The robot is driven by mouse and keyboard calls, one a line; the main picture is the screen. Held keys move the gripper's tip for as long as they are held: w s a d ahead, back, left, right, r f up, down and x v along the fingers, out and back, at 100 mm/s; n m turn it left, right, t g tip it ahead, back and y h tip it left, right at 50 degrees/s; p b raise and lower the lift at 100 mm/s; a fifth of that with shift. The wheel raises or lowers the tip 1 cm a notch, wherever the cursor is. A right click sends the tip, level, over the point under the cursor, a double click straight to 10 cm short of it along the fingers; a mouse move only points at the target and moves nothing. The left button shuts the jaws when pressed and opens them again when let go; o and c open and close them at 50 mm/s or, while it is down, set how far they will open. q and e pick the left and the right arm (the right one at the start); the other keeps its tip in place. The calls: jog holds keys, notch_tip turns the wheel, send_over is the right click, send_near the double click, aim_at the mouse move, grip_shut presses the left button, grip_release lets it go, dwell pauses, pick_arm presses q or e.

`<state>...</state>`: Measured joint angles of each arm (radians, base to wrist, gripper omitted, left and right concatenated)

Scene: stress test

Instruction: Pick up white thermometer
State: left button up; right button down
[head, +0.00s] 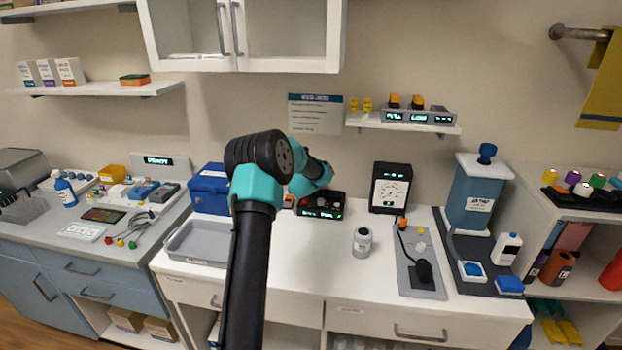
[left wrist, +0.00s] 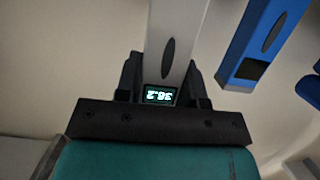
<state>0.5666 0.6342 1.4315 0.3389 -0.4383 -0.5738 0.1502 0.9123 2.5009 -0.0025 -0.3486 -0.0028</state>
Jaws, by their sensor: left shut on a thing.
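The white thermometer (left wrist: 176,28) shows in the left wrist view as a long pale grey-white body with a dark oval button and a lit display reading about 36.2, upside down. My left gripper (left wrist: 162,80) is shut on it, with a black finger on each side near the display end. Its far end runs out of the top of the picture. In the head view my arm reaches up the middle and bends toward the back wall; the gripper and the held thermometer are hidden there. My right gripper is in neither view.
A similar blue device (left wrist: 262,42) is close right of the held thermometer. Clear counter lies around the jar.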

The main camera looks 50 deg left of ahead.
pick_arm(q)
jog(key=shift+r, duration=1.85)
jog(key=s+d+r, duration=0.1)
jog(key=s+d, duration=0.9)
jog(key=d, duration=0.2)
jog(key=shift+s+r, duration=0.15)
jog(key=shift+s, duration=0.15)
